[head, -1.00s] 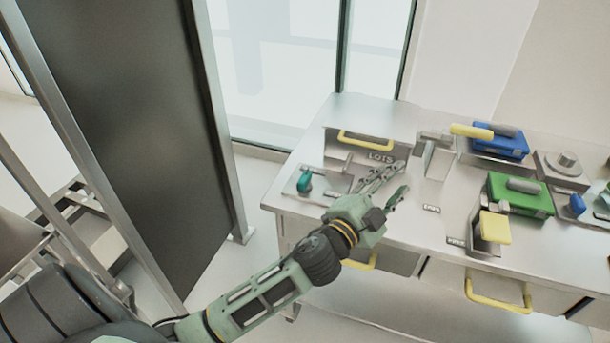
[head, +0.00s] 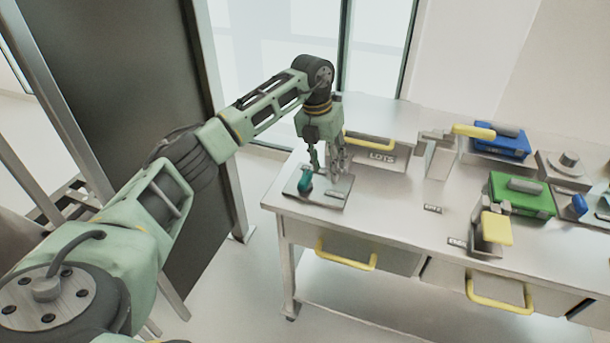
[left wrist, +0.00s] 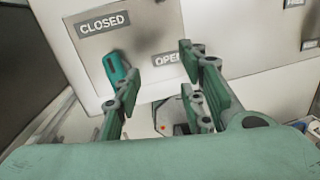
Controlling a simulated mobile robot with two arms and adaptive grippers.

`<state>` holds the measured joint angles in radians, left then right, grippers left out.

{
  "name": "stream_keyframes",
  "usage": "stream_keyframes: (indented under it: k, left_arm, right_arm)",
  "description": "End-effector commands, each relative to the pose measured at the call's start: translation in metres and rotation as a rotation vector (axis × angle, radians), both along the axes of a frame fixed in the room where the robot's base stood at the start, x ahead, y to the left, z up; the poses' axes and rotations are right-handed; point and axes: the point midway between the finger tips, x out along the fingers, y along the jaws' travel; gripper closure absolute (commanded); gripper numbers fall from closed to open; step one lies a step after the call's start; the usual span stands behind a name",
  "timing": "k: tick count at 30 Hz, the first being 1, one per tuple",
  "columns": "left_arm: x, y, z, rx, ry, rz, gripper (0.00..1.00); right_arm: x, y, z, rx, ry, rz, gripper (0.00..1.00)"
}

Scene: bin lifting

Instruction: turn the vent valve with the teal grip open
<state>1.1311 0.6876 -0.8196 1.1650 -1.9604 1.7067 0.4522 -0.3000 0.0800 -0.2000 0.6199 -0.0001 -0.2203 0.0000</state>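The vent valve's teal grip (head: 305,181) stands on a grey metal plate (head: 341,186) at the left end of the bench. In the left wrist view the teal grip (left wrist: 115,68) is just below the CLOSED label (left wrist: 104,24). The OPEN label (left wrist: 167,59) is to its right, partly covered by a finger. My left gripper (head: 325,170) points down over the plate, just right of the grip. In the left wrist view its fingers (left wrist: 158,68) are apart and empty, with the grip beside the left finger; I cannot tell whether they touch.
A bench drawer front with a yellow handle (head: 346,255) is below the plate. To the right stand yellow-handled clamps (head: 496,228), a green box (head: 522,197), a blue box (head: 500,145) and a blue knob (head: 579,205). A dark panel (head: 120,90) stands left of the bench.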

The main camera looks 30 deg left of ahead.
Motion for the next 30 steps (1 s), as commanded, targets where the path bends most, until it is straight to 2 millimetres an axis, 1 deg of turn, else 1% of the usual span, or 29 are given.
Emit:
stream_keyframes:
  k: [1,3,6,8,11,15,21,25,30]
  left_arm:
    - [-0.004,0.022,0.009,0.055,0.031,0.033,0.62]
    - [-0.011,0.042,0.017,0.107,0.065,0.066,0.62]
    - [-0.016,0.054,0.02,0.14,0.09,0.088,0.62]
    - [-0.017,0.056,0.016,0.145,0.097,0.091,0.62]
    - [-0.018,0.056,0.003,0.144,0.097,0.09,0.62]
    - [-0.018,0.055,-0.021,0.143,0.097,0.089,0.62]
    - [-0.017,0.054,-0.047,0.141,0.095,0.088,0.62]
    - [-0.017,0.054,-0.054,0.141,0.091,0.087,0.62]
    - [-0.017,0.054,-0.056,0.141,0.091,0.087,0.62]
  right_arm:
    - [0.0,0.0,0.0,0.0,-0.001,0.0,0.6]
    - [0.0,0.0,0.0,0.0,-0.001,0.0,0.6]
    - [0.0,0.0,0.001,0.0,-0.001,0.0,0.6]
    - [0.001,0.0,0.002,0.0,-0.001,0.0,0.6]
    - [0.001,0.0,0.005,0.0,-0.001,0.0,0.6]
    - [0.001,0.0,0.011,0.0,-0.001,0.0,0.6]
    - [0.001,0.0,0.015,0.0,-0.001,0.0,0.6]
    - [0.001,0.0,0.016,0.0,-0.001,0.0,0.6]
    - [0.001,0.0,0.016,0.0,-0.001,0.0,0.6]
